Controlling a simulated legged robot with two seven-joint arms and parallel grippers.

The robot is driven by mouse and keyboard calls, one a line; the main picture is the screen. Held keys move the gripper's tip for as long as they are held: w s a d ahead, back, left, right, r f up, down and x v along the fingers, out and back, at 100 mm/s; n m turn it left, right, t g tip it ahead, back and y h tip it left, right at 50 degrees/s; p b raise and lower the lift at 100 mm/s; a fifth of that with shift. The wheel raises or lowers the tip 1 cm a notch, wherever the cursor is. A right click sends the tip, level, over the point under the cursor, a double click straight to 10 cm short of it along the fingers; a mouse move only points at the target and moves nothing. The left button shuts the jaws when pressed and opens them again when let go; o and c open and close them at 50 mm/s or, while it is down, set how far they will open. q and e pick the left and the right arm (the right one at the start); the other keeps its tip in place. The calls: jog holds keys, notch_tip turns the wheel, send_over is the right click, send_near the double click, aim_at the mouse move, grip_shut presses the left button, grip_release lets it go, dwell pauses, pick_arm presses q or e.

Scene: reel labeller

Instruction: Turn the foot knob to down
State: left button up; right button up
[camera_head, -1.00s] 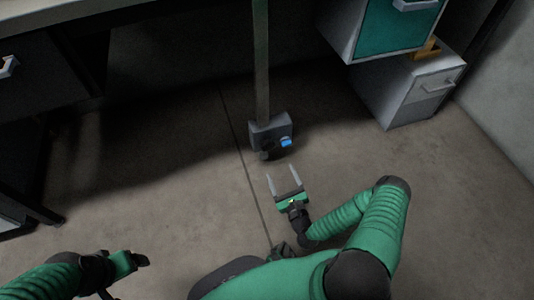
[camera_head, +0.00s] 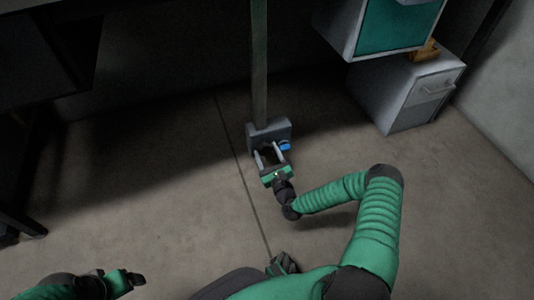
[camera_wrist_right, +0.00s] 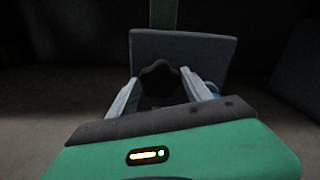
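A grey box (camera_head: 281,128) sits on the floor at the foot of a post. Its front carries a dark lobed knob (camera_wrist_right: 160,80) and, to the right, a small blue part (camera_head: 286,147). My right gripper (camera_head: 269,150) is at the box front, its two pale fingers spread. In the right wrist view the fingers (camera_wrist_right: 160,84) stand left and right of the dark knob; I cannot tell whether they touch it. The knob's lower part is hidden by my gripper, and its setting cannot be read. My left gripper (camera_head: 132,280) is low at the left, away from the box.
The post (camera_head: 259,60) rises from the box. A grey drawer cabinet (camera_head: 400,95) and a teal-fronted unit (camera_head: 398,25) stand to the right. Dark furniture (camera_head: 40,80) is at the left. The floor (camera_head: 170,190) around the box is clear.

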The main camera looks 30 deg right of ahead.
jog(key=c, duration=0.9)
jog(key=shift+c, duration=0.2)
